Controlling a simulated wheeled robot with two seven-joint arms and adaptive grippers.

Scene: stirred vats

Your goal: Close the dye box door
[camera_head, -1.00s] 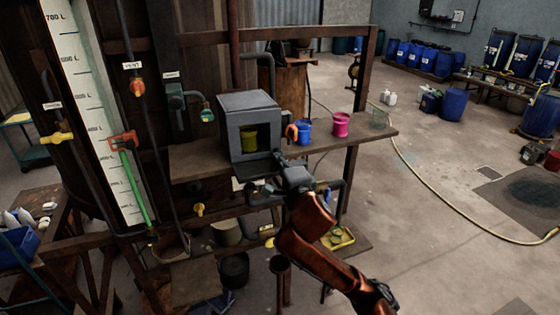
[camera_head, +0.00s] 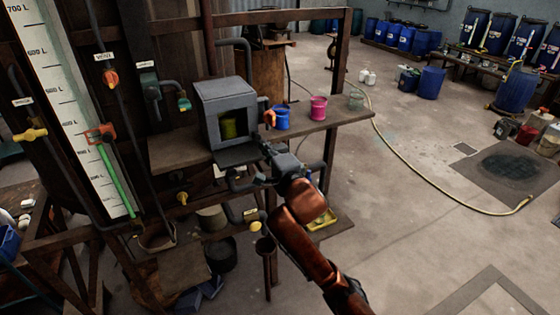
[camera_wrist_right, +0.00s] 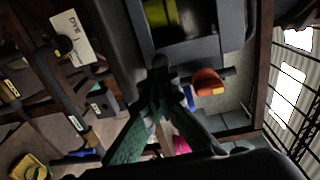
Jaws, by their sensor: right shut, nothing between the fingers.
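The dye box (camera_head: 226,92) is a grey box on the brown shelf, with a yellow-green cup (camera_head: 229,128) inside its open front. Its door (camera_head: 237,156) hangs open, folded down and outward like a flap below the opening. My right gripper (camera_head: 268,150) is shut and empty, close to the door's right edge; I cannot tell whether they touch. In the right wrist view, the closed fingertips (camera_wrist_right: 160,64) lie in front of the box opening, where the grey box front (camera_wrist_right: 196,49) and part of the cup show. My left gripper is not in view.
An orange handle (camera_head: 269,118), a blue cup (camera_head: 281,117) and a pink cup (camera_head: 318,107) stand right of the box. Pipes and valves lie below and left of it. A wooden post rises behind the cups. The floor to the right is mostly clear.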

